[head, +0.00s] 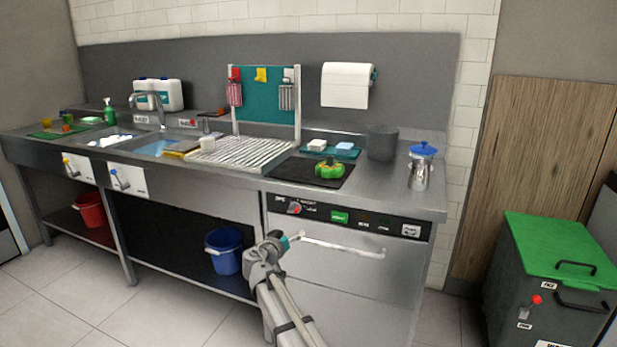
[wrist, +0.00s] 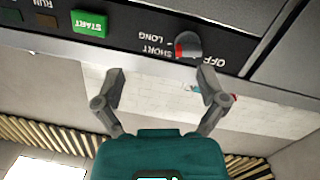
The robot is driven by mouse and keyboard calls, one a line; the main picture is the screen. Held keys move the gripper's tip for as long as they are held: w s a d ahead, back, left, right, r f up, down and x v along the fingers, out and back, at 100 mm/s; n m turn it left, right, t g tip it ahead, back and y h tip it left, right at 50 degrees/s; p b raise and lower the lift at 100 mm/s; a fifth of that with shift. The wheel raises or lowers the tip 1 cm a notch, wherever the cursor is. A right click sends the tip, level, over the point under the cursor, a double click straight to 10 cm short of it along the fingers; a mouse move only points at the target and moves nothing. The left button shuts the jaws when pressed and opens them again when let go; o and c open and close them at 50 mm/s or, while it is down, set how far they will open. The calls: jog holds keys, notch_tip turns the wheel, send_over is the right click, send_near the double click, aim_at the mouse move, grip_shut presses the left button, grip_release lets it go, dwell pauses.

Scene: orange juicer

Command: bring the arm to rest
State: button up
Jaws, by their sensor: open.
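My arm (head: 283,300) reaches up from the bottom of the head view to the front of a steel dishwasher (head: 340,285). My gripper (head: 287,238) is just below the control panel, by the left end of the door handle (head: 345,245). In the wrist view my gripper (wrist: 161,76) has its two fingers spread, with nothing between them. A knob (wrist: 188,45) with a red mark lies beyond the fingertips, and the mark faces the SHORT label. The green START button (wrist: 89,23) is to its left. Contact with the handle cannot be told.
The counter above holds a black mat (head: 292,172) with a green object, a grey container (head: 382,143) and a blue-lidded steel pot (head: 419,172). A blue bucket (head: 223,253) sits on the lower shelf. A green-lidded bin (head: 550,285) stands at right. The floor in front looks clear.

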jog(key=s+d+f+m+g, duration=0.1)
jog(key=s+d+f+g, duration=0.45)
jog(key=d, duration=0.45)
jog(key=s+d+f+g, duration=0.45)
jog(key=s+d, duration=0.25)
jog(key=d, duration=0.4)
jog(key=s+d+f+n+g+y, duration=0.1)
jog(key=s+d+f+g+y, duration=0.2)
jog(key=s, duration=0.6)
jog(key=s+d+f+n+g+y, duration=0.1)
jog(key=s+f+n+g+y, duration=0.2)
jog(key=s, duration=0.6)
notch_tip(320, 180, up, 27)
jog(key=m+y+p, duration=0.1)
jog(key=p, duration=2.7)
jog(key=shift+w+d+t, duration=0.15)
jog(key=shift+w+t, duration=0.05)
jog(key=shift+t, duration=0.1)
